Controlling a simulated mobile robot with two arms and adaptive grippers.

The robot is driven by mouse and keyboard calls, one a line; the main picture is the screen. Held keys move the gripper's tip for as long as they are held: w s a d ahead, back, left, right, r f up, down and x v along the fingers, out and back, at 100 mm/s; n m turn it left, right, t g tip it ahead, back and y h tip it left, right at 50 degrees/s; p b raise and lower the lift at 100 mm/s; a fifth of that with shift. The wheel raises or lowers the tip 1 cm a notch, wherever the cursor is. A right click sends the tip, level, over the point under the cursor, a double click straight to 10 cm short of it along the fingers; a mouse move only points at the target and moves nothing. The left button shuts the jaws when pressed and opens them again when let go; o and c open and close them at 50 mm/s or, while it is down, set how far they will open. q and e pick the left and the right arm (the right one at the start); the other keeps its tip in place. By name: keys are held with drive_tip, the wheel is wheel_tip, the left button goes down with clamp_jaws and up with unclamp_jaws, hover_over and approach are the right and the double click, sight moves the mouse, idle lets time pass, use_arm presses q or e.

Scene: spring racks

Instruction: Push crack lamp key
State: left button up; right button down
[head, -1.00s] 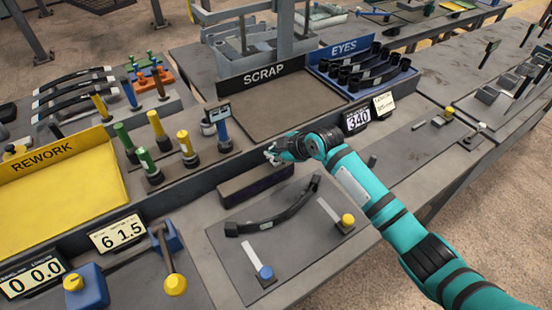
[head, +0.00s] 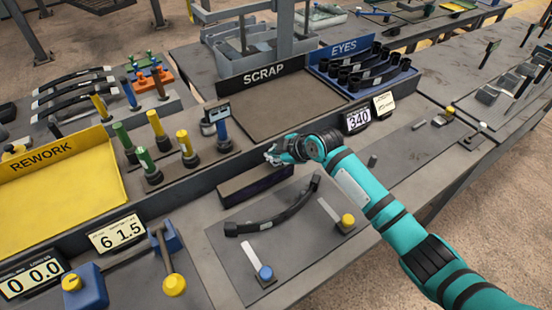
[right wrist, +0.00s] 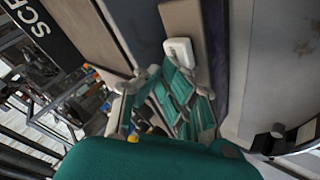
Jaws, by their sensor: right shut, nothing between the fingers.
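The crack lamp appears to be the long dark box (head: 236,190) with a purple-tinted inner face, standing behind the curved black strap. In the right wrist view, a pale rounded piece (right wrist: 180,52) lies at the finger ends against a brown strip (right wrist: 184,18). I cannot tell whether this piece is the lamp's key or a fingertip. No key shows clearly in the head view, where the gripper covers that spot. My left gripper is out of view.
The curved black strap (head: 285,217) lies on a grey plate in front, beside a blue-knobbed lever (head: 264,271) and a yellow-knobbed lever (head: 347,221). The SCRAP tray (head: 275,105) behind is empty. A 340 display (head: 357,119) stands right of the gripper.

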drive_tip(key=shift+f, duration=0.2)
drive_tip(key=shift+r, duration=0.1)
drive_tip(key=shift+r+p, duration=0.4)
drive_tip(key=shift+r, duration=0.1)
drive_tip(key=shift+r, duration=0.1)
wheel_tip(320, 180, up, 6)
drive_tip(key=p, duration=0.5)
idle(0.5)
